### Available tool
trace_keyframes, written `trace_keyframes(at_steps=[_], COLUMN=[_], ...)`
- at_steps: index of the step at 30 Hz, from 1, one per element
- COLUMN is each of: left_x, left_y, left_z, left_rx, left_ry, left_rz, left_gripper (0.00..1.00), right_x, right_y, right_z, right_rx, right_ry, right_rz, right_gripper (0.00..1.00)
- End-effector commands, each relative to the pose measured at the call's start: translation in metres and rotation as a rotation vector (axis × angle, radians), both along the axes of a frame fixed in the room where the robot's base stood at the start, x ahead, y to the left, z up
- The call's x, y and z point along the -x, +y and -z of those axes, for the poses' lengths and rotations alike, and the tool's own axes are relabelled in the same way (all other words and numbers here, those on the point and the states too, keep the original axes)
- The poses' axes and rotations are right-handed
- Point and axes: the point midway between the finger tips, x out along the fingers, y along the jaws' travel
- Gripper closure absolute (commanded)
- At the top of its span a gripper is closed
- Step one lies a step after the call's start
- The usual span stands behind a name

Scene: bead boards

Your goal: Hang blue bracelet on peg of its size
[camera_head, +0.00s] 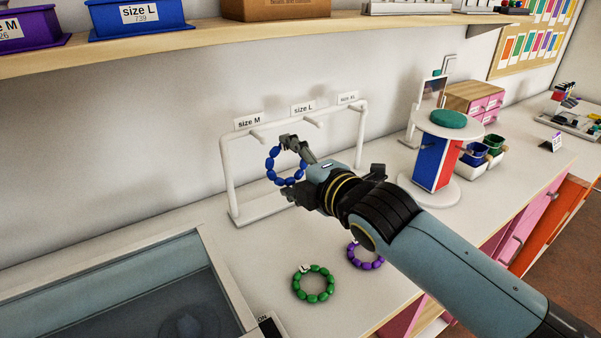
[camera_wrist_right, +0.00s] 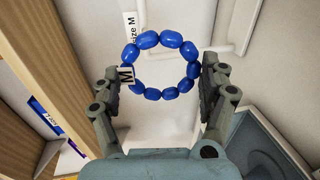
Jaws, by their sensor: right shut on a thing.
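The blue bracelet (camera_head: 270,164) is held upright in front of the white rack (camera_head: 228,180). My right gripper (camera_head: 288,167) is shut on it, with a finger at each side of the ring in the right wrist view (camera_wrist_right: 160,85). The bracelet (camera_wrist_right: 147,40) carries a tag (camera_wrist_right: 127,75) reading M. The rack has pegs under labels size M (camera_head: 248,122), size L (camera_head: 303,108) and size XL (camera_head: 347,98). The bracelet is near the size M peg (camera_head: 257,138) and appears apart from it. My left gripper is out of view.
A green bracelet (camera_head: 302,292) and a purple bracelet (camera_head: 368,265), partly behind my arm, lie on the counter (camera_head: 230,262). A sink-like basin (camera_head: 130,300) is at front left. A shelf (camera_head: 210,38) runs above.

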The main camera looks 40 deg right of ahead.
Motion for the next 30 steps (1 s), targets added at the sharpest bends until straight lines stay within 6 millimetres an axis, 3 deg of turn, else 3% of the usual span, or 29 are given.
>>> trace_keyframes(at_steps=[8, 30], left_x=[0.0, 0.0], left_y=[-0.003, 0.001], left_z=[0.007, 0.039], left_rx=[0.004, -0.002], left_ry=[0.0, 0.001], left_rz=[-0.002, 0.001], left_gripper=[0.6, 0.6], right_x=[-0.011, -0.069], right_y=[0.001, -0.003], right_z=[-0.001, 0.001], right_rx=[0.001, 0.001], right_ry=[-0.011, -0.011], right_rz=[-0.002, -0.002], right_gripper=[0.52, 0.52])
